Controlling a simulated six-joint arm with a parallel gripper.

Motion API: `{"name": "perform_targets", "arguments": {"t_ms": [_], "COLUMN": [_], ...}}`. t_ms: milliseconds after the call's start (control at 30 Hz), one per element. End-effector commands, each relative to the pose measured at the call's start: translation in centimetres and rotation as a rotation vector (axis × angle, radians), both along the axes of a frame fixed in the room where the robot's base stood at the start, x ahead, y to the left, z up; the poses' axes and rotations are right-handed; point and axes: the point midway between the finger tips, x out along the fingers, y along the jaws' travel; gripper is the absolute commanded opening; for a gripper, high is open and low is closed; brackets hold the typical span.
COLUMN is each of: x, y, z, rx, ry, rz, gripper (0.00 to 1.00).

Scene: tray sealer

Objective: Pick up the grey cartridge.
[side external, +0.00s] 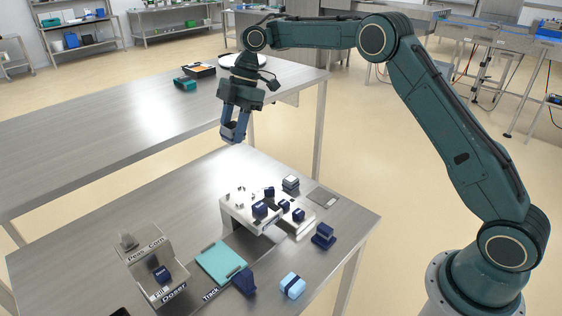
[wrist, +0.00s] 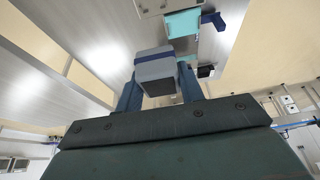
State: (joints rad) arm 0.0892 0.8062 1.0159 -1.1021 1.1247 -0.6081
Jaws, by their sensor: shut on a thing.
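My gripper (side external: 234,127) is shut on the grey cartridge (side external: 230,134), a grey block with a dark blue band. It holds the cartridge in the air above the gap between the two benches, clear of any surface. In the wrist view the grey cartridge (wrist: 154,77) sits between the two blue fingers of my gripper (wrist: 158,80), its dark end face toward the camera. In the side view the fingers hide part of it.
The near bench carries the white sealer unit (side external: 240,213), a teal tray (side external: 221,262) on the track, the doser (side external: 175,246), a light blue block (side external: 292,285) and a dark blue block (side external: 323,235). The far bench (side external: 130,120) is mostly clear.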

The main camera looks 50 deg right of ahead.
Motion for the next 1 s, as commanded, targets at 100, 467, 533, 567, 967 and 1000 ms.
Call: {"name": "perform_targets", "arguments": {"t_ms": [100,467,533,567,967,1000], "x": [0.1,0.0,0.0,0.0,0.0,0.0], "y": [-0.1,-0.1,-0.1,-0.1,-0.1,-0.1], "z": [0.7,1.7,1.7,1.7,1.7,1.7], "rx": [-0.001,-0.004,-0.004,-0.004,-0.004,-0.004], "ry": [-0.003,-0.003,-0.002,-0.002,-0.002,-0.002], "rz": [0.001,0.001,0.000,0.000,0.000,0.000], "gripper": [0.13,0.13,0.13,0.13,0.13,0.13]}}
